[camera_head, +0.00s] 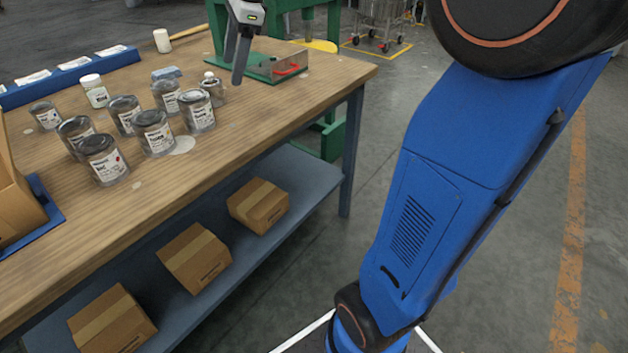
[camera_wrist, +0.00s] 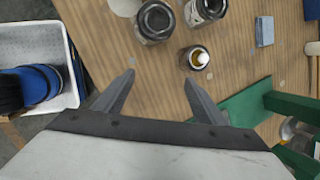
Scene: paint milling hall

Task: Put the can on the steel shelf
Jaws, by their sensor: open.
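Several grey metal cans with white labels stand grouped on the wooden bench in the head view; I cannot tell which one the task means. One can (camera_head: 103,161) is nearest the front, another can (camera_head: 155,133) is beside it, and one more can (camera_head: 197,111) is at the group's right. Two cans, one of them this can (camera_wrist: 155,21), show at the top of the wrist view. My gripper (camera_head: 234,72) is open and empty above the bench, right of the group; its fingers (camera_wrist: 158,76) are apart. I cannot identify a steel shelf for certain; a blue-grey lower shelf (camera_head: 300,184) runs under the bench.
Cardboard boxes (camera_head: 258,205) sit on the lower shelf. A small bottle (camera_wrist: 194,58) stands beside the cans, near my fingers. A green-based fixture (camera_head: 262,66) stands at the bench's back right. A blue rack (camera_head: 75,77) lies behind the cans. The bench's front right is clear.

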